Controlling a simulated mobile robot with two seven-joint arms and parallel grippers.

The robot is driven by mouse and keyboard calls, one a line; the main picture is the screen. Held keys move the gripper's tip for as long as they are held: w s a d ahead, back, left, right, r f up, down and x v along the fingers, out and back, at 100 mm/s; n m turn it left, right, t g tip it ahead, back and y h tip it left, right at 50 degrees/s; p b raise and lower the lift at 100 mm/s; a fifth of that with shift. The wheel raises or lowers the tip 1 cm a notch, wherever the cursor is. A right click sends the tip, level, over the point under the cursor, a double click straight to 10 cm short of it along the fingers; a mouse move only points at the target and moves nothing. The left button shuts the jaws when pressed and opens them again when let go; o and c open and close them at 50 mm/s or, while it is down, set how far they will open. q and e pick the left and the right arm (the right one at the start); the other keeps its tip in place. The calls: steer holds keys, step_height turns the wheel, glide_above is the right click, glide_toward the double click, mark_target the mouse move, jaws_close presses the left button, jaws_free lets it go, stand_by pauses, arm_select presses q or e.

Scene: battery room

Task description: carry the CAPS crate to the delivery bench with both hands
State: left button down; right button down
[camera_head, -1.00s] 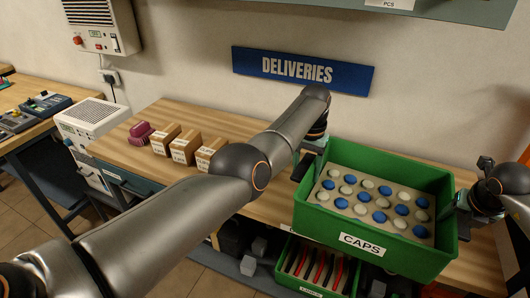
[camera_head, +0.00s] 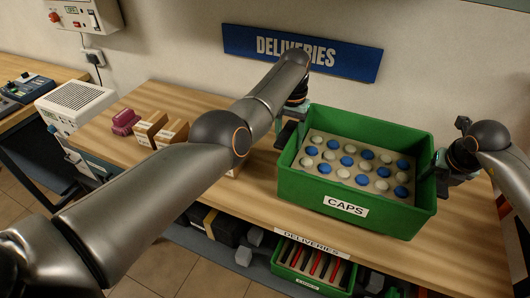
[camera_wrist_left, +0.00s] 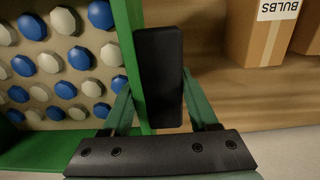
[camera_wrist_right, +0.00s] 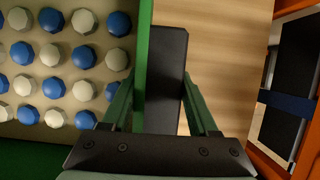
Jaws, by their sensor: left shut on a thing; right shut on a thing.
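The green CAPS crate (camera_head: 300,195) holds rows of blue and white caps and is level over the delivery bench (camera_head: 150,95), below the blue DELIVERIES sign (camera_head: 300,52). I cannot tell whether its base touches the bench top. My left gripper (camera_head: 291,130) is shut on the crate's left wall, and the wall shows between its fingers in the left wrist view (camera_wrist_left: 150,80). My right gripper (camera_head: 440,172) is shut on the right wall, which also shows in the right wrist view (camera_wrist_right: 145,60). My left arm hides part of the bench.
Small cardboard boxes (camera_head: 172,132) and a magenta item (camera_head: 125,121) stand on the bench left of the crate. A box labelled BULBS (camera_wrist_left: 262,30) is beside my left gripper. Another green crate (camera_head: 310,272) sits on the shelf below. The bench right of the crate is clear.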

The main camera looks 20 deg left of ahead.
arm_select(q)
steer(key=shift+a+r, duration=0.1)
steer(key=shift+r, duration=0.05)
arm_select(e)
steer(key=shift+d+r, duration=0.1)
steer(key=shift+r, duration=0.05)
